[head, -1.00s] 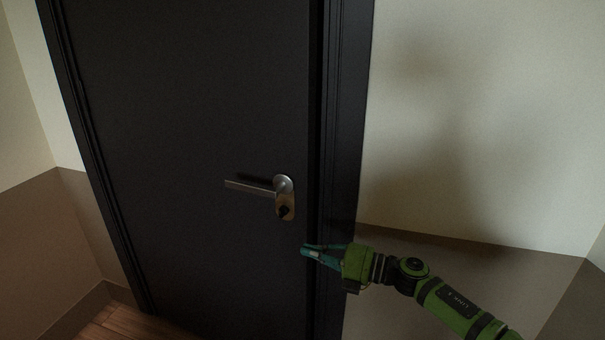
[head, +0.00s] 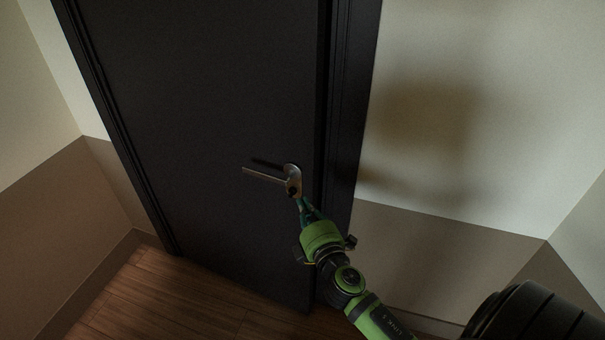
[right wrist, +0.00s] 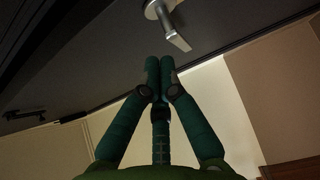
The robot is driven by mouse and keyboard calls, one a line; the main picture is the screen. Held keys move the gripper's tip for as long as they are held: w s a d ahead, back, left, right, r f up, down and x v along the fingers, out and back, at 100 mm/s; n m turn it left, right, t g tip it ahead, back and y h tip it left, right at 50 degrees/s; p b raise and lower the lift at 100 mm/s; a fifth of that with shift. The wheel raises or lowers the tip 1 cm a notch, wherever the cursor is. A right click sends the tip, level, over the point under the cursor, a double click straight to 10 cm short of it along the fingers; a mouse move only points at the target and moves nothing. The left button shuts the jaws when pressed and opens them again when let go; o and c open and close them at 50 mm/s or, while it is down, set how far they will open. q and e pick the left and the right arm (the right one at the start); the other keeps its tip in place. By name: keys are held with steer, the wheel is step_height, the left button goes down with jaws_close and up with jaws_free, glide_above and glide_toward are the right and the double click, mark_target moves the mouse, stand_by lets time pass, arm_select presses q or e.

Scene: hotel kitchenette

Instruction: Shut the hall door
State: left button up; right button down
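The hall door (head: 210,120) is a dark panel in a dark frame in the head view. I cannot tell whether a narrow gap stands at its right edge. Its silver lever handle (head: 265,175) points left from a plate with a lock near that edge. The handle also shows at the top of the right wrist view (right wrist: 173,30). My right gripper (head: 302,202) is just below the handle plate, in front of the door. Its green fingers (right wrist: 159,62) are together with nothing visible between them. I cannot tell whether the tips touch the door. My left gripper is out of view.
The dark door frame (head: 355,110) and a two-tone wall (head: 460,130) stand to the right. Bare wooden floor (head: 180,300) lies in front of the door. A small dark handle-like shape (right wrist: 24,115) shows at left in the right wrist view.

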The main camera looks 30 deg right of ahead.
steer(key=w+d, duration=0.1)
steer(key=w, duration=0.1)
steer(key=w+d, duration=0.2)
steer(key=w, duration=0.1)
steer(key=w+d+p, duration=0.1)
steer(key=w+d, duration=0.1)
steer(key=w, duration=0.1)
steer(key=shift+w, duration=0.25)
